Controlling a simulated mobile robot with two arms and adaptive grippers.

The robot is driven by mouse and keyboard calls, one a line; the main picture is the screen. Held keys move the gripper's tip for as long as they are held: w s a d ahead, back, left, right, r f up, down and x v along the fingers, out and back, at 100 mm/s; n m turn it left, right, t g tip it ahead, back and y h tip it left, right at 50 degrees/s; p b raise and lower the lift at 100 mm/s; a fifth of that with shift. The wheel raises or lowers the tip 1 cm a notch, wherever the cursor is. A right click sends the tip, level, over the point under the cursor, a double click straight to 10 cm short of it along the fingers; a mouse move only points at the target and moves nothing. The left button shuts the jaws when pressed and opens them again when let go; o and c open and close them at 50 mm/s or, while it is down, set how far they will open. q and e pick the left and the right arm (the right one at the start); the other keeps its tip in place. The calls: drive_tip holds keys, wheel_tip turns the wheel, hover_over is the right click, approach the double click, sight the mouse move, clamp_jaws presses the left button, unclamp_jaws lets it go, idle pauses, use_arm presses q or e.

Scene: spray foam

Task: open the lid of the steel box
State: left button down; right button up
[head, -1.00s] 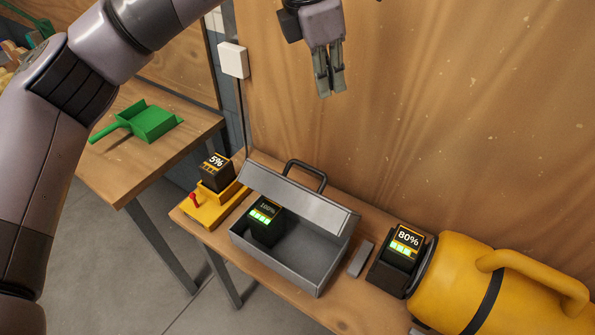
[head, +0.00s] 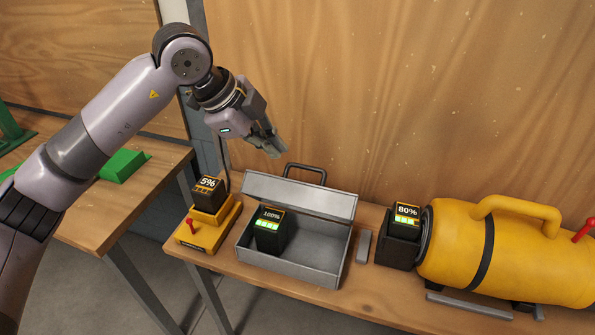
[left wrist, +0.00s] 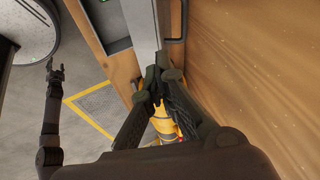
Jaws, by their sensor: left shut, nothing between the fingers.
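The steel box (head: 338,269) stands on the bench in the head view. Its lid (head: 298,196) is raised and tilted back, so the inside shows. A black handle (head: 306,170) stands up behind the lid. A battery marked 100% (head: 270,231) is in the left part of the box. My left gripper (head: 280,149) is shut and empty, above and behind the lid's left part. In the left wrist view its fingers (left wrist: 160,80) are together, with the grey lid (left wrist: 145,35) beyond them. My right gripper (left wrist: 56,72) is small and dark at the left there; its opening cannot be made out.
Left of the box is a yellow charger (head: 208,231) with a 5% battery (head: 208,193). Right of it are a grey bar (head: 363,247), an 80% battery (head: 407,218) and a large yellow machine (head: 455,255). A plywood wall (head: 430,100) rises close behind.

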use_arm(q)
drive_tip(key=p, duration=0.4)
approach(303, 166)
drive_tip(key=s+d+f, duration=0.1)
drive_tip(key=s+f, duration=0.1)
drive_tip(key=s+d+f, duration=0.2)
drive_tip(key=shift+f, duration=0.1)
drive_tip(key=w, duration=0.1)
drive_tip(key=w+d+f+p, duration=0.1)
drive_tip(key=w, duration=0.1)
drive_tip(key=shift+d+f, duration=0.1)
drive_tip(key=shift+f, duration=0.05)
drive_tip(key=shift+w+d+f+p, duration=0.1)
drive_tip(key=shift+w+f+p, duration=0.1)
drive_tip(key=shift+w+p, duration=0.15)
drive_tip(key=shift+w+f, duration=0.1)
